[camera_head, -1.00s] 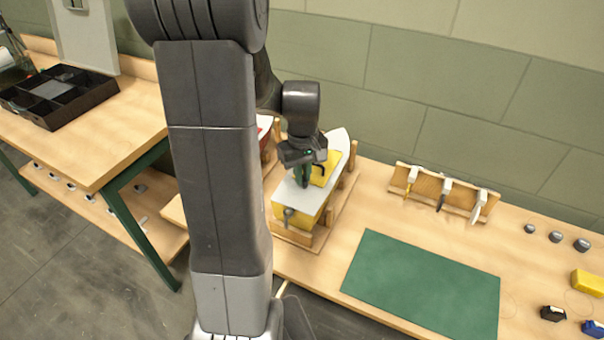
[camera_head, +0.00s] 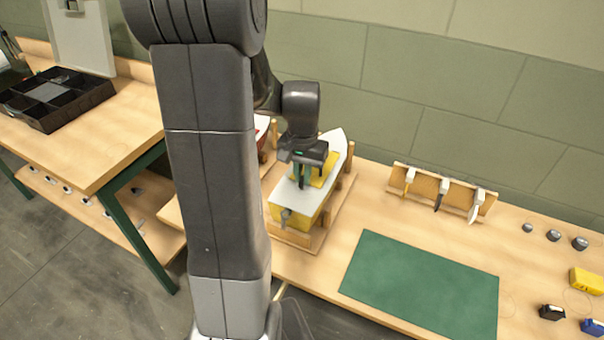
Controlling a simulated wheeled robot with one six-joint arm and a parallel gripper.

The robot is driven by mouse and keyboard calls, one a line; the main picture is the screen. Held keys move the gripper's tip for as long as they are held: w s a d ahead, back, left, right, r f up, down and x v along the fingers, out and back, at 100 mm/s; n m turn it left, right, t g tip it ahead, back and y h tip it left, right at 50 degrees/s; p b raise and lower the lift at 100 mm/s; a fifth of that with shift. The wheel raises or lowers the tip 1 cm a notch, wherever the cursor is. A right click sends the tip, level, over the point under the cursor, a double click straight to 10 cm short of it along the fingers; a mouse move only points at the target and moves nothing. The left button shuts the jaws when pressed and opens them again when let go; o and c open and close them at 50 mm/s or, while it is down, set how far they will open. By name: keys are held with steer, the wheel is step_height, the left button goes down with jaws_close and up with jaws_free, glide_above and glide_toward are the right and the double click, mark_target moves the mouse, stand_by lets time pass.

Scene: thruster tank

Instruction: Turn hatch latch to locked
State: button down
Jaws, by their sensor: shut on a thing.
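My gripper (camera_head: 303,176) points down over the yellow hatch (camera_head: 322,168) on the white deck of a model boat (camera_head: 308,198). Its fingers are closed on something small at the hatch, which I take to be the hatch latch. The latch itself is hidden by the fingers, so I cannot tell which way it points. The boat has yellow sides and rests in a wooden cradle (camera_head: 291,236) on the bench.
A second boat with a red side (camera_head: 262,127) is partly hidden behind my arm. A green mat (camera_head: 420,285) lies to the right. A wooden rack (camera_head: 440,192) holds several tools. Small dark and yellow items lie at far right. A black divided tray (camera_head: 52,97) is at left.

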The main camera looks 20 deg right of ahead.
steer(key=shift+m, duration=0.6)
steer(key=c, duration=1.5)
jaws_free()
step_height(320, 180, up, 14)
steer(key=shift+f, duration=0.1)
steer(key=shift+f, duration=0.1)
step_height(320, 180, down, 14)
steer(key=shift+r, duration=0.15)
steer(key=shift+r, duration=0.1)
